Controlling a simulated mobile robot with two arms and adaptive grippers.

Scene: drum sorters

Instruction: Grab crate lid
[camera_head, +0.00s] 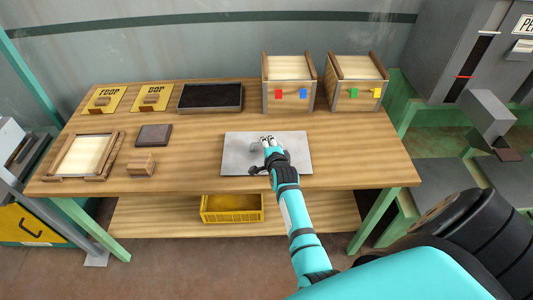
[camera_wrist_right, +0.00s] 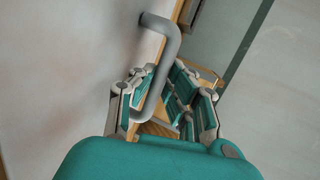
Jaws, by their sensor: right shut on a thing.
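The crate lid (camera_head: 296,160) is a flat light-grey metal plate at the front middle of the wooden table. It appears to lie flat on the tabletop. In the right wrist view the lid (camera_wrist_right: 70,70) fills the left side, and its bent grey handle (camera_wrist_right: 168,40) runs down between my fingers. My right gripper (camera_head: 268,141) is over the middle of the lid, shut on the handle; it also shows in the right wrist view (camera_wrist_right: 160,95). The fingers and hand hide part of the handle. My left gripper is out of view.
Two wooden crates (camera_head: 289,96) (camera_head: 355,94) stand at the back right. A black tray (camera_head: 211,97), two yellow signs (camera_head: 104,99) (camera_head: 153,97), a wooden frame (camera_head: 84,155) and small blocks sit left. A yellow basket (camera_head: 232,208) is on the lower shelf. The right tabletop is clear.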

